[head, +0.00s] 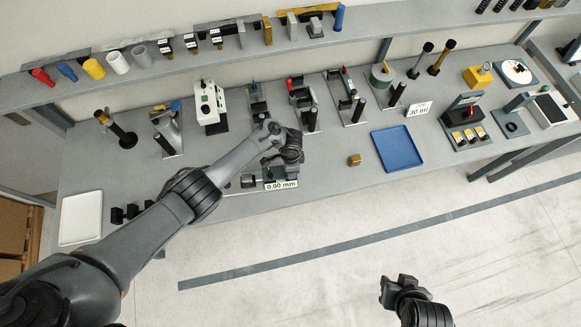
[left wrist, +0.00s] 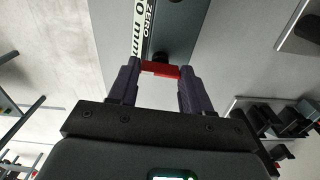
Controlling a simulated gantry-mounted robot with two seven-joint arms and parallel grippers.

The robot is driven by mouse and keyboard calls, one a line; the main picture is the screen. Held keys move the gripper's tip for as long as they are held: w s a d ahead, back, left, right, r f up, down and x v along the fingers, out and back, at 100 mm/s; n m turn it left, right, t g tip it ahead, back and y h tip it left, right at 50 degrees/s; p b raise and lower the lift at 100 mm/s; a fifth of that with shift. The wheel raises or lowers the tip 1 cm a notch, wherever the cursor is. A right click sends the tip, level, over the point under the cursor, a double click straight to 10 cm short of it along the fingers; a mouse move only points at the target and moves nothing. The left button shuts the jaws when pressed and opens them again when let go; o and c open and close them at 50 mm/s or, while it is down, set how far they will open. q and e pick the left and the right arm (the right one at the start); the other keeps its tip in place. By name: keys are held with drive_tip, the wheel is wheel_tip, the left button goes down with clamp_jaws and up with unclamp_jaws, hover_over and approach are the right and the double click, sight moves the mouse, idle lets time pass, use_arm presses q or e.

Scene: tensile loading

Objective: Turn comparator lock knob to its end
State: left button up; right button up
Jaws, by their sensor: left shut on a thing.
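The comparator (head: 250,181) sits at the front edge of the bench, with a "0.00 mm" label (head: 281,184) at its front. My left gripper (head: 287,165) is over it and hides much of it in the head view. In the left wrist view, the fingers of my left gripper (left wrist: 160,75) are shut on a red lock knob (left wrist: 160,69), a short bar between the fingertips. The knob's far side and its base are hidden. My right gripper (head: 386,291) hangs over the floor in front of the bench, away from everything; its finger gap is unclear.
A blue tray (head: 397,147) and a small brass block (head: 354,160) lie right of the comparator. A white tray (head: 81,218) is at the bench's left end. Several devices and stands line the back. The floor (head: 300,280) in front is clear.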

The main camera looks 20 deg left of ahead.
idle(0.5)
use_arm(q)
drive_tip(key=o, duration=1.1)
drive_tip(key=shift+c, duration=0.2)
drive_tip(key=shift+r, duration=0.1)
wheel_tip(320, 180, up, 11)
drive_tip(key=p, duration=0.3)
drive_tip(key=shift+f+p, duration=0.2)
drive_tip(key=shift+p, duration=0.1)
